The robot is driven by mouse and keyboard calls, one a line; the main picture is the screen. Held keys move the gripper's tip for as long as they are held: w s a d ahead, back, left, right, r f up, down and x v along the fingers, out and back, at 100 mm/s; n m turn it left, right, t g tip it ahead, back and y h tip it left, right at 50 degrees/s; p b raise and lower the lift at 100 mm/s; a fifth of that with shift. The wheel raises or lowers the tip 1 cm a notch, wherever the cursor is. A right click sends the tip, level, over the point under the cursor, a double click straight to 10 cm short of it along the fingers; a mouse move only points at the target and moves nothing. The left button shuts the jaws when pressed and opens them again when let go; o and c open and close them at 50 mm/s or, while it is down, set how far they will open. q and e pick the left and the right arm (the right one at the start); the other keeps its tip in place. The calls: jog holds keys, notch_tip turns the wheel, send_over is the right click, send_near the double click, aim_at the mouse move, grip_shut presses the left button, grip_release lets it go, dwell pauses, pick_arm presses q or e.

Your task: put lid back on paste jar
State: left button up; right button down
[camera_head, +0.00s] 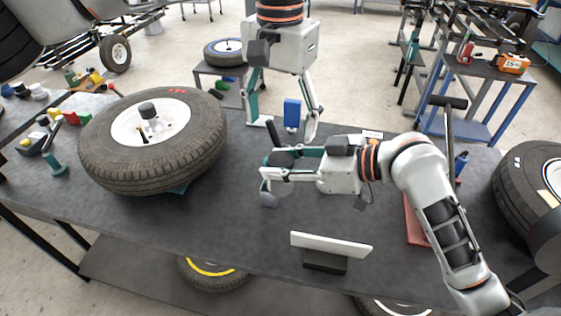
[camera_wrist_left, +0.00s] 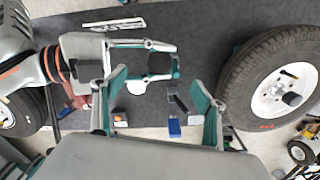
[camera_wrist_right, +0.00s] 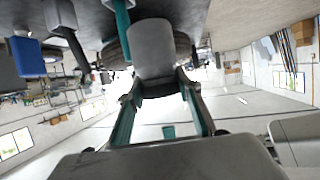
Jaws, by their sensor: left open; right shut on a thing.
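My right gripper (camera_head: 266,187) is shut on a dark grey cylinder (camera_head: 280,157) above the table. The cylinder also shows between its fingers in the right wrist view (camera_wrist_right: 153,48) and in the left wrist view (camera_wrist_left: 159,63). I cannot tell whether it is the paste jar or its lid. My left gripper (camera_head: 288,130) is open and empty, higher and farther back, fingers pointing down. A dark grey round piece (camera_head: 147,108) sits on the wheel hub at the left; it also shows in the left wrist view (camera_wrist_left: 291,98). Whether it belongs to the jar is unclear.
A big tyred wheel (camera_head: 110,165) lies on the left of the table (camera_head: 225,225). A blue block (camera_head: 291,114) and a dark upright stick (camera_head: 273,133) are near my grippers. A white plate on a dark base (camera_head: 325,262) stands at the front. The front middle is clear.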

pick_arm(q)
notch_tip(320, 180, up, 8)
dwell(0.5)
